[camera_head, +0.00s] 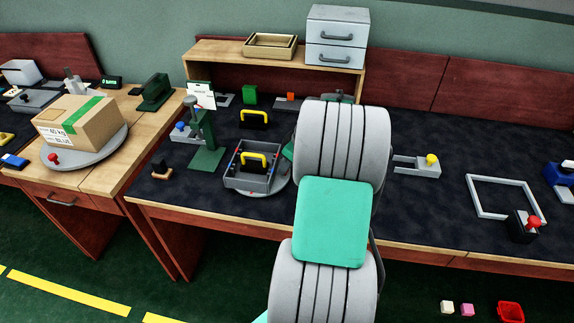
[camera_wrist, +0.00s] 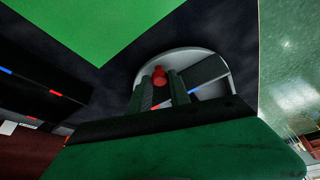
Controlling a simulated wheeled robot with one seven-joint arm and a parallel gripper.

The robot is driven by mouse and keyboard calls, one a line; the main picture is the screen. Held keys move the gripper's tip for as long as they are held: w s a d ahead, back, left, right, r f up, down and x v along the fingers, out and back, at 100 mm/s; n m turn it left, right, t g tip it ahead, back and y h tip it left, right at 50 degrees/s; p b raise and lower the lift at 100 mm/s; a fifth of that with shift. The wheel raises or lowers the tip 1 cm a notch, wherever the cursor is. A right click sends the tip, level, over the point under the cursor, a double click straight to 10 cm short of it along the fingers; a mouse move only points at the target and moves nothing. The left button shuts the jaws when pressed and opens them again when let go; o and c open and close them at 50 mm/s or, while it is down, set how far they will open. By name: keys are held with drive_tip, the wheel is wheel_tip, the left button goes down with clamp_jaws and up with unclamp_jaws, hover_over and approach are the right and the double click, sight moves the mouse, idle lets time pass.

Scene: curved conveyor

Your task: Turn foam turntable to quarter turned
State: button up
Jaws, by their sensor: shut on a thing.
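The turntable is a round light-grey disc on the dark mat. In the head view its rim (camera_head: 280,187) shows beneath a grey tray (camera_head: 262,181) with a yellow handle, partly behind my arm. In the wrist view the disc (camera_wrist: 207,62) shows with a red knob (camera_wrist: 159,75) near its edge and a dark grey block-like shape on it. My gripper (camera_wrist: 165,84) has its two green fingers on either side of the red knob, shut on it. In the head view my arm hides the fingers and the knob.
A second turntable (camera_head: 105,150) on the left wooden bench carries a cardboard box (camera_head: 78,123). A green stand (camera_head: 205,140) is left of the tray. A grey frame (camera_head: 470,190) and a red-topped button box (camera_head: 524,226) lie to the right. Mat between them is mostly clear.

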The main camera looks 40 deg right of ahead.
clamp_jaws()
idle(0.8)
